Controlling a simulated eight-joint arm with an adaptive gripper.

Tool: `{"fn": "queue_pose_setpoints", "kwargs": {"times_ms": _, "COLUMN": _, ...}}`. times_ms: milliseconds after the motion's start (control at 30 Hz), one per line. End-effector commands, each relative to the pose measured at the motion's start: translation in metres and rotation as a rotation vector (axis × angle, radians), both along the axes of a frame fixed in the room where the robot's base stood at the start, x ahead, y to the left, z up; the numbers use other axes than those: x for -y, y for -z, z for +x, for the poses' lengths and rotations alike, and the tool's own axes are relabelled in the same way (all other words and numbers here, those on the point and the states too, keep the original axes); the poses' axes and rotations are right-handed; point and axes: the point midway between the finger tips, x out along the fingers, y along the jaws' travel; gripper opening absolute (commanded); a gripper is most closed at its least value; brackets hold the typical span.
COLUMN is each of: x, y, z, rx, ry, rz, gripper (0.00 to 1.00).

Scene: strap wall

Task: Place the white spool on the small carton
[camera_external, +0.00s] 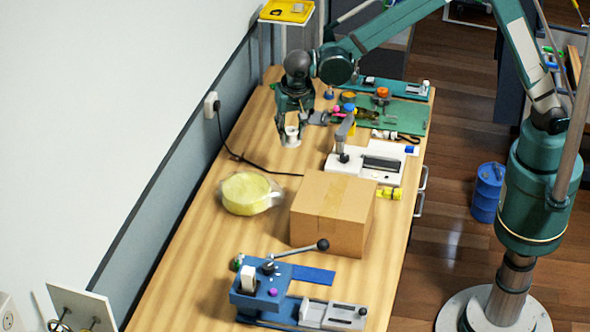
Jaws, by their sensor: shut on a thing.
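The white spool (291,137) is small and pale and sits between the fingertips of my gripper, over the left part of the wooden bench. My gripper (292,127) points down and is shut on the spool. I cannot tell whether the spool touches the bench top. The small carton (330,210) is a closed brown box with a tape strip across its top. It stands on the bench nearer the camera, below and right of my gripper, and its top is bare.
A clear bowl with yellow content (247,193) stands left of the carton. A white device with a post (366,163) stands behind the carton. A blue lever tool (280,285) is in front. A black cable (255,165) crosses the bench. A green mat (405,115) holds small parts.

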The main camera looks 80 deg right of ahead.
Motion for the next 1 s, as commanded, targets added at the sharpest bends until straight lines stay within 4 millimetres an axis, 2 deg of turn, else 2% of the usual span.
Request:
{"fn": "queue_pose_setpoints", "kwargs": {"times_ms": 33, "x": -0.014, "y": -0.007, "z": -0.01, "rx": 0.0, "ry": -0.012, "rz": 0.0, "gripper": 0.16}}
{"fn": "queue_pose_setpoints", "kwargs": {"times_ms": 200, "x": -0.054, "y": -0.022, "z": -0.04, "rx": 0.001, "ry": -0.039, "rz": 0.0, "gripper": 0.16}}
{"fn": "queue_pose_setpoints", "kwargs": {"times_ms": 600, "x": -0.137, "y": -0.056, "z": -0.119, "rx": 0.001, "ry": -0.102, "rz": -0.002, "gripper": 0.16}}
{"fn": "queue_pose_setpoints", "kwargs": {"times_ms": 800, "x": -0.166, "y": -0.069, "z": -0.154, "rx": 0.002, "ry": -0.127, "rz": -0.001, "gripper": 0.16}}
{"fn": "queue_pose_setpoints", "kwargs": {"times_ms": 1000, "x": -0.181, "y": -0.076, "z": -0.175, "rx": 0.003, "ry": -0.141, "rz": -0.002, "gripper": 0.16}}
